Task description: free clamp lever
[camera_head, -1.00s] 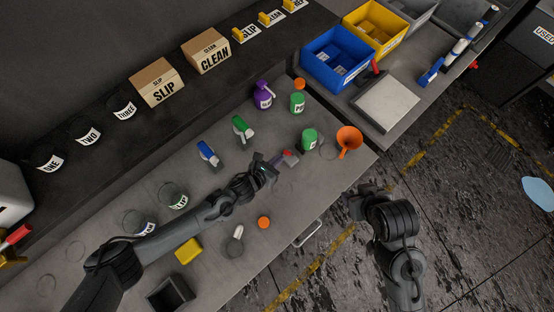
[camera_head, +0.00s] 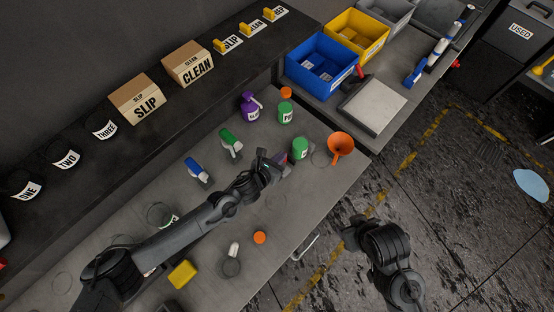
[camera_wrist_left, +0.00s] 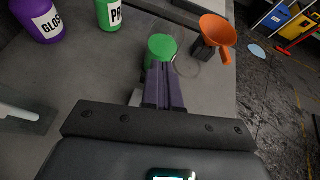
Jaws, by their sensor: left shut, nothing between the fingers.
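A small red lever (camera_head: 360,73) stands at the corner of a grey flat plate (camera_head: 373,106) on the back right bench; I take it for the clamp lever, and its mechanism is too small to make out. My left gripper (camera_head: 280,160) is over the middle of the workbench, well apart from that lever. Its fingers (camera_wrist_left: 164,86) are shut and empty, pointing at a green-topped jar (camera_wrist_left: 162,46). This jar (camera_head: 300,148) is just beyond the fingertips; whether they touch cannot be told. My right gripper (camera_head: 350,232) hangs over the floor at right, its jaw opening unclear.
An orange funnel (camera_head: 341,146) stands right of the jar. A purple bottle (camera_head: 249,106) and another green bottle (camera_head: 285,112) stand behind. A yellow block (camera_head: 182,274) lies on the near bench.

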